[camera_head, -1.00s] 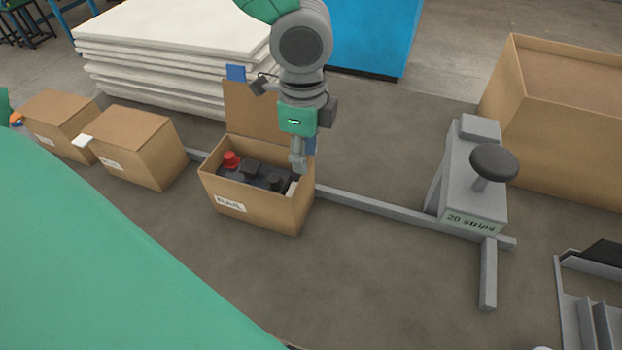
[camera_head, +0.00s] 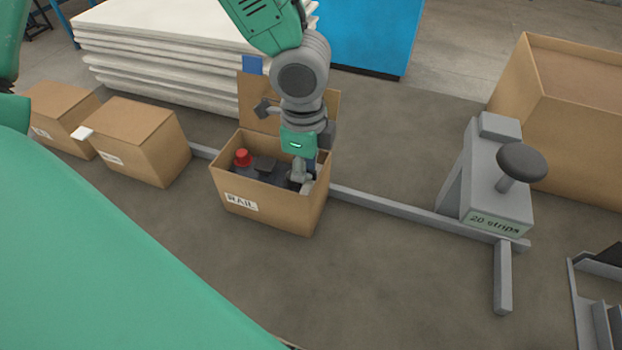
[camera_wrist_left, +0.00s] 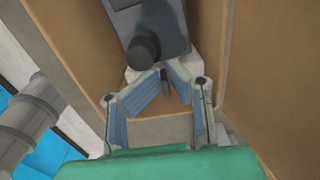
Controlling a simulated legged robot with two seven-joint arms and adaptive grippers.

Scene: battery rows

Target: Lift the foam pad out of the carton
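The open carton (camera_head: 265,206), labelled RAIL, stands on the floor in the head view, its back flap raised. Inside it is a dark battery (camera_head: 272,167) with a red cap; its end also shows in the left wrist view (camera_wrist_left: 160,18). The pale foam pad (camera_head: 308,187) shows only in part, at the carton's right end. It also shows beside the battery's end in the left wrist view (camera_wrist_left: 204,63). My left gripper (camera_head: 302,182) reaches down into that end. Its bent blue-padded fingertips (camera_wrist_left: 166,74) are close together at the pad; whether they grip it is unclear. My right gripper is not in view.
Two closed cartons (camera_head: 142,140) (camera_head: 60,115) stand to the left. A grey floor rail (camera_head: 410,212) runs behind the open carton to a grey stand (camera_head: 492,190) marked "20 strips". A large box (camera_head: 570,130) stands at right, and stacked white sheets (camera_head: 160,75) are behind.

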